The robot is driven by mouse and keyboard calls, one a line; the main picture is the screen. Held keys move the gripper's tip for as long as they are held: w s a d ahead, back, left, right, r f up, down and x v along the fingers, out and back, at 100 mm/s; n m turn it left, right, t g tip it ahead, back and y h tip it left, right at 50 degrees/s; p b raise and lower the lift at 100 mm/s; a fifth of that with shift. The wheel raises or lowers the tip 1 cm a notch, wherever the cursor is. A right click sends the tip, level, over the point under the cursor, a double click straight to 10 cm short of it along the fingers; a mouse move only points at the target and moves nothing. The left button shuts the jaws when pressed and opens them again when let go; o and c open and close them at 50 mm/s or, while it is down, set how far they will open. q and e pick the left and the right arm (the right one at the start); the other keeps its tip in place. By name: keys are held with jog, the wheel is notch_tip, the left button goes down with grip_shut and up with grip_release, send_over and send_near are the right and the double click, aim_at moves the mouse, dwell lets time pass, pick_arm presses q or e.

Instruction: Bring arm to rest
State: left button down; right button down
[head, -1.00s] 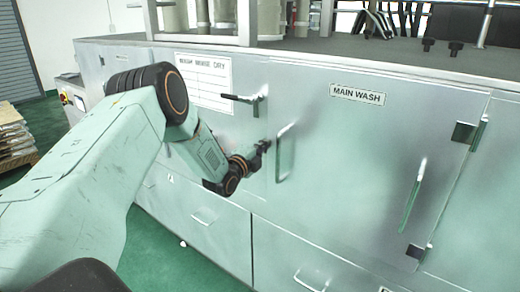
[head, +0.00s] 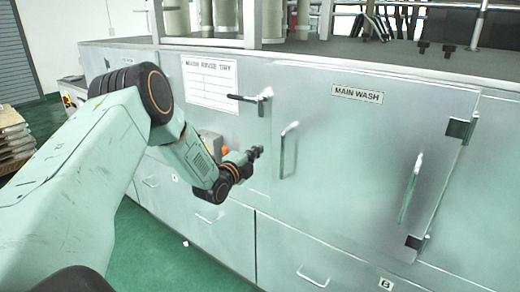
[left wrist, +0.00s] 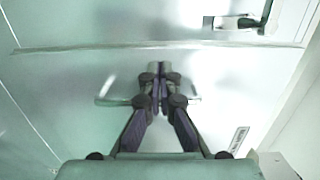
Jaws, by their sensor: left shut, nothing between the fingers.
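My left arm comes in from the left in the head view. Its gripper (head: 254,154) is small and dark there, in front of the washer cabinet and just left of a vertical door handle (head: 288,150). In the left wrist view the gripper (left wrist: 157,72) has its fingers together with nothing between them. The cabinet face (left wrist: 60,85) lies beyond them. Whether the fingertips touch the cabinet I cannot tell. My right gripper is not in view.
The MAIN WASH door (head: 357,95) is closed, with a second handle (head: 410,188) and hinges at its right. A black lever latch (head: 248,98) sticks out above my gripper. Drawers with handles (head: 313,276) run below. Green floor (head: 150,240) is open at lower left.

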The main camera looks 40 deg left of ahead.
pick_arm(q)
jog(key=s, duration=0.7)
jog(key=shift+a+p, duration=0.2)
jog(key=shift+p, duration=0.25)
jog(key=shift+f, duration=0.15)
